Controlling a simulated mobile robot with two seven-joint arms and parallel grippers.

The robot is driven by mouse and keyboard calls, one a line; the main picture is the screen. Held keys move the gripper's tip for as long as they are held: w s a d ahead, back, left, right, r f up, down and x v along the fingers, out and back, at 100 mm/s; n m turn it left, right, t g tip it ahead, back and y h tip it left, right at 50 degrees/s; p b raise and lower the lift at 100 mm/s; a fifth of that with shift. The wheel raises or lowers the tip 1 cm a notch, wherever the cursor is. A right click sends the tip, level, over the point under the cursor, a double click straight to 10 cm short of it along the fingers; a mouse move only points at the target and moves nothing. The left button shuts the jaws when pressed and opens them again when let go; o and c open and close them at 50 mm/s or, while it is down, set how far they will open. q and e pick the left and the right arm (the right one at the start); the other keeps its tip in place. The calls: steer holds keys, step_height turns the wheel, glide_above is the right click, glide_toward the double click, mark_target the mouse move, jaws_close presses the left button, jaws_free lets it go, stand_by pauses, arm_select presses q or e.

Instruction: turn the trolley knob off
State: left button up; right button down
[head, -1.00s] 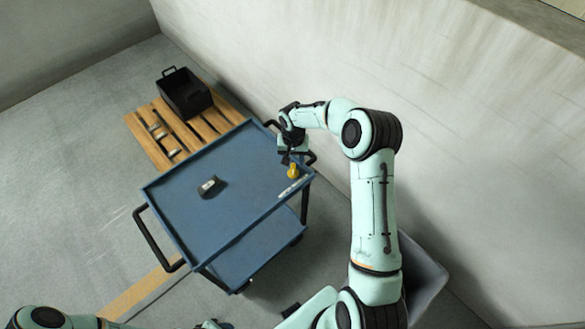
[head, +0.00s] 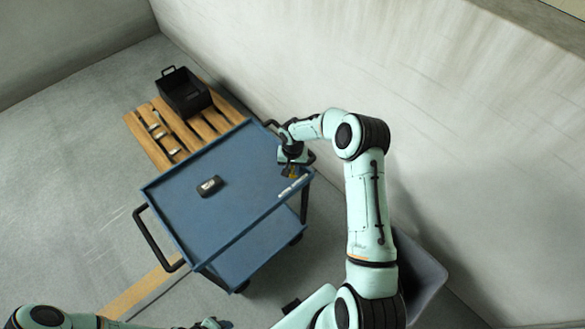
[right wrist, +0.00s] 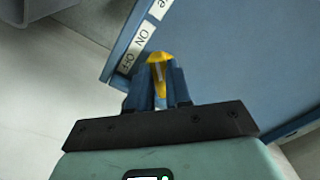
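The trolley (head: 225,225) is a blue two-tier cart with black handles, in the middle of the head view. Its yellow knob (right wrist: 160,58) is at the tray's edge by a white label strip (right wrist: 135,50) reading ON and OFF. In the head view only a little yellow shows beneath my right gripper (head: 290,168). In the right wrist view my right gripper (right wrist: 158,85) has its fingers on either side of the knob's yellow grip; whether they press on it I cannot tell.
A small dark device (head: 209,186) lies on the trolley's top tray. A wooden pallet (head: 205,128) behind it carries a black crate (head: 183,100) and small parts. A pale wall rises at the right. A grey bin (head: 425,275) stands behind my right arm.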

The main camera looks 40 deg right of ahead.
steer(key=shift+n, duration=0.3)
steer(key=n, duration=0.3)
steer(key=shift+d+n+b, duration=0.1)
steer(key=shift+n+b, duration=0.25)
steer(key=shift+n, duration=0.05)
steer(key=n, duration=0.4)
steer(key=shift+d, duration=0.2)
steer(key=n, duration=0.5)
steer(key=shift+d, duration=0.15)
steer(key=shift+w+d+n+p, duration=0.15)
steer(key=shift+n+p, duration=0.15)
steer(key=shift+n, duration=1.9)
steer(key=c, duration=1)
jaws_free()
steer(key=shift+c, duration=0.2)
